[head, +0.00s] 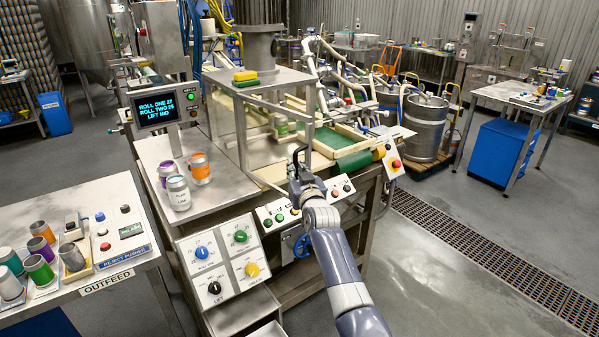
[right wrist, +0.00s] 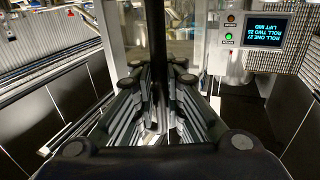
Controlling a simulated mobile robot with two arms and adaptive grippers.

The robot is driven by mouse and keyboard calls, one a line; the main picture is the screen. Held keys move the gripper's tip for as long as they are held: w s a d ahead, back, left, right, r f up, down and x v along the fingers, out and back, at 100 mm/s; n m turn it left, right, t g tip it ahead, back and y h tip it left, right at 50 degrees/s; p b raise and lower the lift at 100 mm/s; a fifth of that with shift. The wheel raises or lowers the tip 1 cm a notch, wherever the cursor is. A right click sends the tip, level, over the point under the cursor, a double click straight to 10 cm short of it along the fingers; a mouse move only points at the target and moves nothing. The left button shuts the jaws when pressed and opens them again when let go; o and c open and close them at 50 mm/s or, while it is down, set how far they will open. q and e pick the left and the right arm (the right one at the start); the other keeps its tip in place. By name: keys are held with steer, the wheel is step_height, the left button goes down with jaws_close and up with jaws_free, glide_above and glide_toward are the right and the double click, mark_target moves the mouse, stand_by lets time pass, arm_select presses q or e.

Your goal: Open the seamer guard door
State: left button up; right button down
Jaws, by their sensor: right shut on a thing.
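The seamer's metal guard frame (head: 242,100) stands on the steel bench in the middle of the head view. Its clear guard door (head: 268,152) is hard to make out, and I cannot tell how far it stands open. My right gripper (head: 299,160) is at the right front side of the frame. In the right wrist view its fingers (right wrist: 152,105) are closed around a dark upright bar (right wrist: 154,45), which looks like the door handle. My left gripper is not in view.
Several cans (head: 178,192) stand on the bench left of the guard. A control panel (head: 222,262) with knobs faces the front. A screen (head: 156,109) stands at the back left. A red stop button (head: 396,164) is on the right. Open floor lies right of the bench.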

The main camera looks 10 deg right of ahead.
steer(key=shift+d+f, duration=0.25)
steer(key=shift+f, duration=0.15)
steer(key=c, duration=1.7)
jaws_free()
steer(key=shift+s, duration=0.1)
steer(key=shift+o, duration=0.2)
steer(key=shift+s+d+r, duration=0.1)
steer(key=shift+d+r, duration=0.05)
steer(key=shift+r, duration=0.2)
steer(key=shift+s+a+f, duration=0.1)
steer(key=shift+a, duration=0.1)
steer(key=s+d, duration=0.1)
steer(key=s, duration=1)
steer(key=shift+s+d, duration=0.25)
steer(key=shift+s, duration=0.15)
